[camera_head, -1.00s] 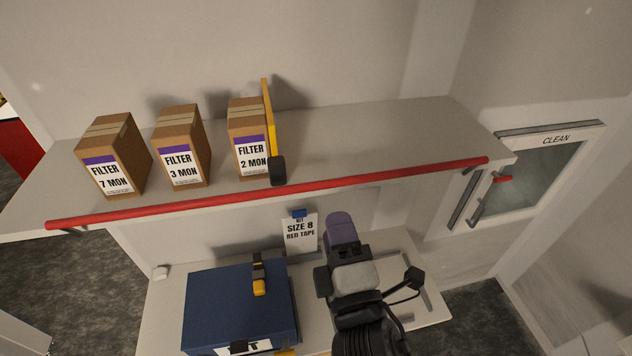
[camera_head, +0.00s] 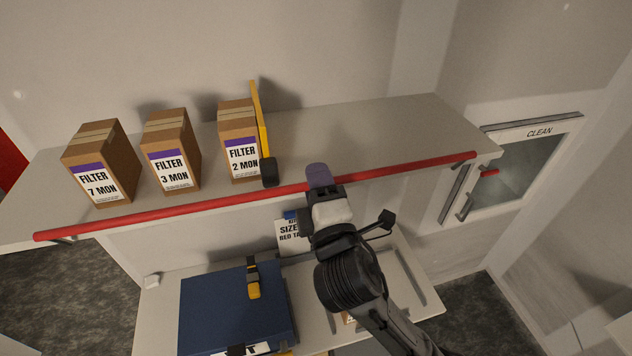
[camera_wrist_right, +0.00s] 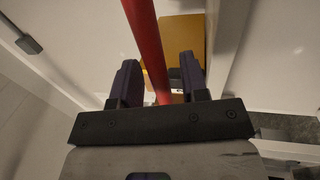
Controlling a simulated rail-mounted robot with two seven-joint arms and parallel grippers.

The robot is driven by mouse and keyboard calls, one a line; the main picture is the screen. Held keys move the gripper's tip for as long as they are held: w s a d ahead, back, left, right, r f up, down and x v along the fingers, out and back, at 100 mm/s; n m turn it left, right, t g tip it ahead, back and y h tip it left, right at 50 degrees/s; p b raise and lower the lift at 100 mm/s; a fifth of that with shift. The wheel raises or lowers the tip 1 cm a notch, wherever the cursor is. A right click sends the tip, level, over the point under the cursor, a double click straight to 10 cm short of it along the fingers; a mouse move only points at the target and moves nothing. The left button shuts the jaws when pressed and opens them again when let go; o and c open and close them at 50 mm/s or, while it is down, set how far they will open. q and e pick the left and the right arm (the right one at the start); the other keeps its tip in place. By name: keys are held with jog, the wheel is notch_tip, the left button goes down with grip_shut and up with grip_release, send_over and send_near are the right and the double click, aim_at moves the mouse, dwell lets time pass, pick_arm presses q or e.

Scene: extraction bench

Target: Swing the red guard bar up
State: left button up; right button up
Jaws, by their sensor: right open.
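The red guard bar (camera_head: 240,198) runs along the front edge of the upper shelf, in front of the filter boxes. My right gripper (camera_head: 319,172) is at the bar, a little right of its middle, and hides a short piece of it. In the right wrist view, the red bar (camera_wrist_right: 147,50) passes between the two purple fingers of the open gripper (camera_wrist_right: 158,82). The fingers stand apart on either side, with a gap to the bar. My left gripper is not in view.
Filter boxes marked 7 MON (camera_head: 103,165), 3 MON (camera_head: 172,150) and 2 MON (camera_head: 238,140) stand on the shelf (camera_head: 370,130). A yellow divider (camera_head: 260,125) with a black end stands beside the last. A blue case (camera_head: 225,310) sits below. A CLEAN hatch (camera_head: 525,165) is at right.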

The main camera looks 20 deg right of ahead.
jog(key=shift+c, duration=0.5)
grip_shut()
jog(key=shift+w, duration=0.1)
dwell(0.4)
jog(key=shift+w+r+g, duration=0.1)
jog(key=shift+w+g, duration=0.45)
jog(key=shift+g, duration=0.5)
jog(key=shift+w+g, duration=0.5)
jog(key=shift+g, duration=0.6)
jog(key=shift+w+r+g, duration=0.1)
jog(key=shift+w+g, duration=0.45)
jog(key=shift+g, duration=0.5)
